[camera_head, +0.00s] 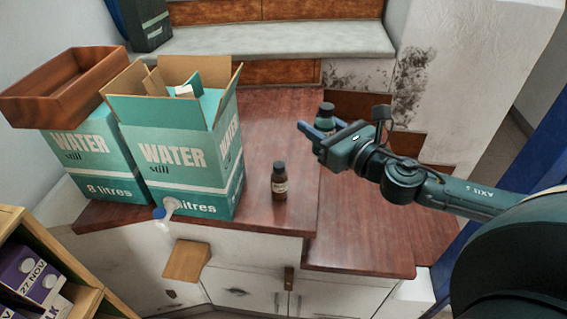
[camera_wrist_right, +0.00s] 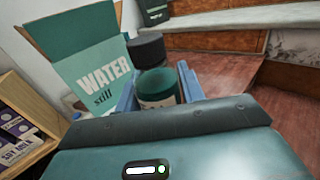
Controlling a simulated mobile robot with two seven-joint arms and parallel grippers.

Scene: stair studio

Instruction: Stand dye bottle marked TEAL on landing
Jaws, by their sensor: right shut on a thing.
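In the right wrist view the teal bottle (camera_wrist_right: 157,86) sits between blue fingers, with a strip of pale label showing. No word on it is readable. My left gripper is out of view.
A brown bottle (camera_head: 279,184) with a dark cap stands near the landing's front edge. Two teal water boxes (camera_head: 185,160) stand left; one has a tap, the other carries a wooden tray (camera_head: 62,88). A lower wooden step (camera_head: 362,225) is clear at right.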

